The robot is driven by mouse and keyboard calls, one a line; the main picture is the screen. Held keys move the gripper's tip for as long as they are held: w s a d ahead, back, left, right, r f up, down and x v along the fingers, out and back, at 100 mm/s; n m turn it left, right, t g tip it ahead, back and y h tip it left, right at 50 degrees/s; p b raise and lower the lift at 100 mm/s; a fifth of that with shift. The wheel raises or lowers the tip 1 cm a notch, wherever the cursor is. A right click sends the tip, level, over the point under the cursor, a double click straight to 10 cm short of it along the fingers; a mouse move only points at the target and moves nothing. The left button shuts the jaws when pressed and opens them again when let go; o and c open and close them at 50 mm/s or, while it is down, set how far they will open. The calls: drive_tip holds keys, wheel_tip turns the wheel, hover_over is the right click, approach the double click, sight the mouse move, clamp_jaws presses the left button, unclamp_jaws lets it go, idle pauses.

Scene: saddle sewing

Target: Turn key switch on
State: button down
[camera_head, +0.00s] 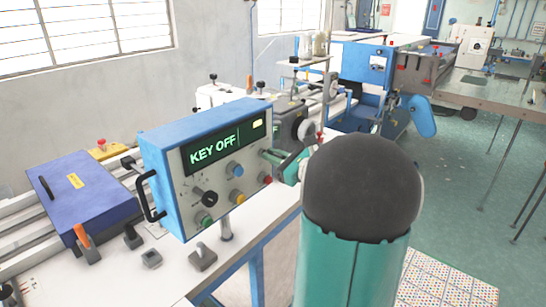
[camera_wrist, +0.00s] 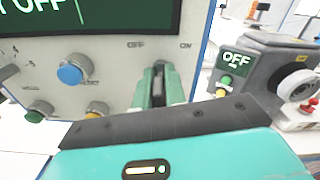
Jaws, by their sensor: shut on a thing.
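The blue-framed control box (camera_head: 165,170) stands on the white bench. Its dark display (camera_head: 215,149) reads "KEY OFF" in green letters. In the wrist view, my gripper (camera_wrist: 157,78) reaches the panel face between the printed "OFF" and "ON" labels, its teal fingers shut on the key switch (camera_wrist: 158,92). The fingers hide most of the key, so its exact angle is hard to tell. In the head view, my gripper (camera_head: 280,158) is at the panel's right side, and the key is hidden.
Blue (camera_wrist: 70,75), green and yellow knobs sit left of and below my gripper on the panel. A grey machine (camera_wrist: 275,65) showing "OFF" stands close on the right. A purple-blue box (camera_head: 85,190) and small stands (camera_head: 202,257) occupy the bench.

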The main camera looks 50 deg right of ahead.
drive_tip(key=m, duration=0.6)
drive_tip(key=shift+d, duration=0.2)
drive_tip(key=m, duration=0.5)
drive_tip(key=shift+d+m, duration=0.15)
drive_tip(key=shift+m, duration=0.15)
drive_tip(key=shift+f, duration=0.1)
drive_tip(key=c, duration=1.6)
unclamp_jaws()
drive_tip(key=shift+s, duration=0.15)
drive_tip(key=shift+o, duration=0.2)
drive_tip(key=s+d, duration=0.1)
drive_tip(key=s, duration=1.2)
drive_tip(key=shift+s, duration=0.25)
